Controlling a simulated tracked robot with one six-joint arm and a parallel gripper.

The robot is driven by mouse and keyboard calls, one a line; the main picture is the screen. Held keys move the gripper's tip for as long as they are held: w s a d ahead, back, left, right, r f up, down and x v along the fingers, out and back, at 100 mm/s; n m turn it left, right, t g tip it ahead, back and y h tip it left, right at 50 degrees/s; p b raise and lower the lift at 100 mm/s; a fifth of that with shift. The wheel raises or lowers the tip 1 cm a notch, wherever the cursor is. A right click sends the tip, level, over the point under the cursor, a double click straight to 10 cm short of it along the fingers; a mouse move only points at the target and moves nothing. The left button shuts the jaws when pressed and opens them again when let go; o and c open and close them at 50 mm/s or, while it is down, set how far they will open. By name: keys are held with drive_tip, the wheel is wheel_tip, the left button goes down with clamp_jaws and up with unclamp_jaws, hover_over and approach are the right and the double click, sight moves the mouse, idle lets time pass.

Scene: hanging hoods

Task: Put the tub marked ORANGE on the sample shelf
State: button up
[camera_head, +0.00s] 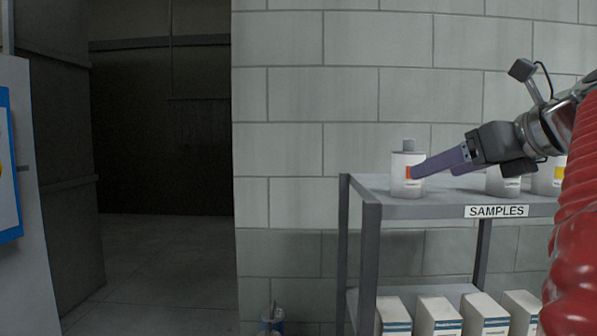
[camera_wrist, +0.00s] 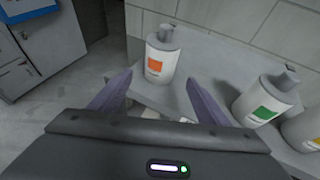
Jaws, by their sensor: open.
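A white tub with an orange label and grey cap (camera_head: 401,175) stands upright on the left part of the grey shelf marked SAMPLES (camera_head: 425,208). It also shows in the wrist view (camera_wrist: 161,56), beyond my fingertips. My gripper (camera_head: 418,171) is open, its purple fingers pointing at the tub and overlapping its right side in the head view. In the wrist view the fingers (camera_wrist: 158,88) are spread apart with nothing between them, and the tub stands clear ahead of them.
A tub with a green label (camera_wrist: 264,100) and one with a yellow label (camera_head: 558,175) stand farther right on the shelf. Several white boxes (camera_head: 437,317) sit on the lower shelf. A dark doorway (camera_head: 160,130) and open floor are at the left.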

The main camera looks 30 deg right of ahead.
drive_tip(key=shift+v, duration=0.95)
drive_tip(key=shift+a, duration=0.1)
